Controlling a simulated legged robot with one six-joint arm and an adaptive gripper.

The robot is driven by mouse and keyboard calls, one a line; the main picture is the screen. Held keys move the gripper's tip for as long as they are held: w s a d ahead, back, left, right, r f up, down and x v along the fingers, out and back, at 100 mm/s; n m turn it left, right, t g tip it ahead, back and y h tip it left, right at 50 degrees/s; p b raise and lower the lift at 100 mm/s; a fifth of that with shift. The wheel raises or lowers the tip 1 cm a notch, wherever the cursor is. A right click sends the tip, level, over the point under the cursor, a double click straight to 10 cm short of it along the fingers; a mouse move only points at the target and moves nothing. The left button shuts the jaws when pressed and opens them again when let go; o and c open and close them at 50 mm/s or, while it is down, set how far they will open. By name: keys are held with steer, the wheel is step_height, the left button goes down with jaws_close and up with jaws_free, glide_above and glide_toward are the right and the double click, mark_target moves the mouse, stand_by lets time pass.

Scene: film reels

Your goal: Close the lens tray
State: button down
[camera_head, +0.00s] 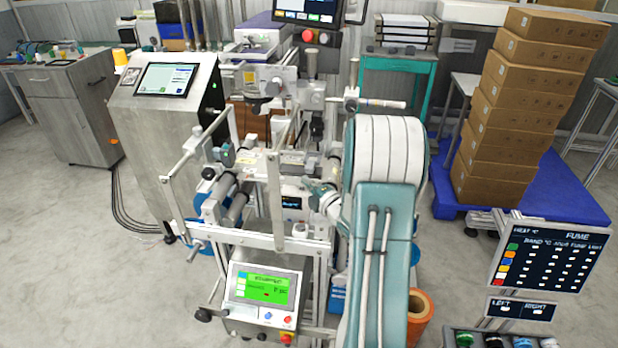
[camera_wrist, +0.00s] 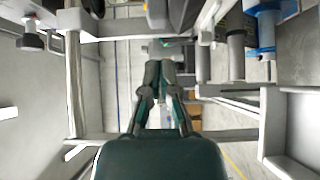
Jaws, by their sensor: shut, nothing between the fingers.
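I cannot make out for certain which part is the lens tray. In the wrist view, a pale grey, box-like part with a raised rim (camera_wrist: 264,125) stands at the right edge, cut off by the frame; I cannot tell if it is the tray. My gripper (camera_wrist: 159,68) is dark green, shut and empty, pointing away from the wrist between metal rails of the machine. In the head view the metal-framed machine (camera_head: 285,240) with rollers stands in the middle.
A control panel with a green screen (camera_head: 264,288) is at the machine's front. A steel cabinet with a screen (camera_head: 150,120) stands left. Stacked cardboard boxes (camera_head: 515,110) sit on a blue pallet (camera_head: 565,190) at right.

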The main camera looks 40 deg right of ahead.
mark_target(314, 171)
steer(key=d, duration=0.1)
steer(key=w+d, duration=0.1)
steer(key=shift+w+d+f, duration=0.1)
steer(key=shift+w+d, duration=0.15)
steer(key=shift+d, duration=0.1)
steer(key=shift+w+d, duration=1.25)
steer(key=shift+d, duration=0.1)
steer(key=shift+a, duration=0.15)
steer(key=shift+a, duration=0.1)
